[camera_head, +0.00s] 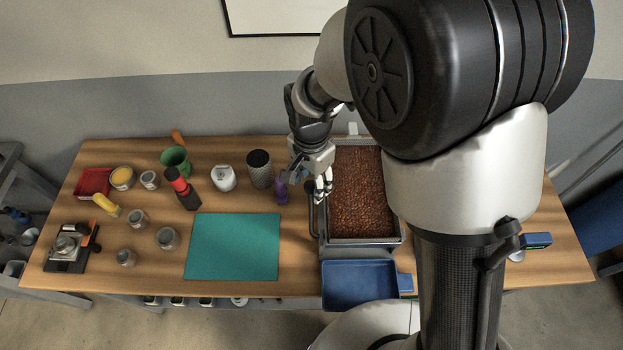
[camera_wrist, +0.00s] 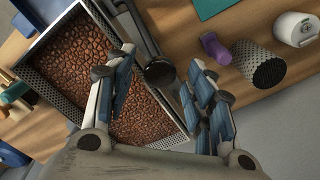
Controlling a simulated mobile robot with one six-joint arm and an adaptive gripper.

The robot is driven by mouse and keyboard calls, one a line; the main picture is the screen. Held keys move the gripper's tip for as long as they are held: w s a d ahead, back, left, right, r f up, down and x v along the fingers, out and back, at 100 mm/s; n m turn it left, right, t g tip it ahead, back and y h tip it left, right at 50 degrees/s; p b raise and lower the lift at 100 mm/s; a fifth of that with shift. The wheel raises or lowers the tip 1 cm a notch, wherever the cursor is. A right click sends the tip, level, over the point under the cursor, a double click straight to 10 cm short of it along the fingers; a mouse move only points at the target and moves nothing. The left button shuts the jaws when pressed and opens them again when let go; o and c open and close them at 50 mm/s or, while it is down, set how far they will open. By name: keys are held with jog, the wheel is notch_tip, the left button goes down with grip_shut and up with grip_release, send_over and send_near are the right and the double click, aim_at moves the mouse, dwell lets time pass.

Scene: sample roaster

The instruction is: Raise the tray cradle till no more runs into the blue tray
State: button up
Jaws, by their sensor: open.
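The tray cradle (camera_head: 364,241) is a grey metal frame full of brown beans (camera_head: 358,190), right of the table's middle. It also shows in the wrist view (camera_wrist: 187,120). I cannot tell whether it is tilted. A dark handle (camera_head: 312,215) runs along its left side, with a round black end in the wrist view (camera_wrist: 160,73). My gripper (camera_head: 321,194) is open at that side, its fingers apart on either side of the handle end in the wrist view (camera_wrist: 160,88); contact is unclear. The blue tray (camera_head: 345,285) sits at the cradle's front edge and looks empty.
A purple object (camera_head: 282,192) and a perforated grey cylinder (camera_head: 259,168) stand close left of my gripper. A teal mat (camera_head: 232,246) lies bare front left.

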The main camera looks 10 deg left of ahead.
jog(key=shift+f, duration=0.1)
jog(key=shift+c, duration=0.3)
grip_shut()
dwell(0.4)
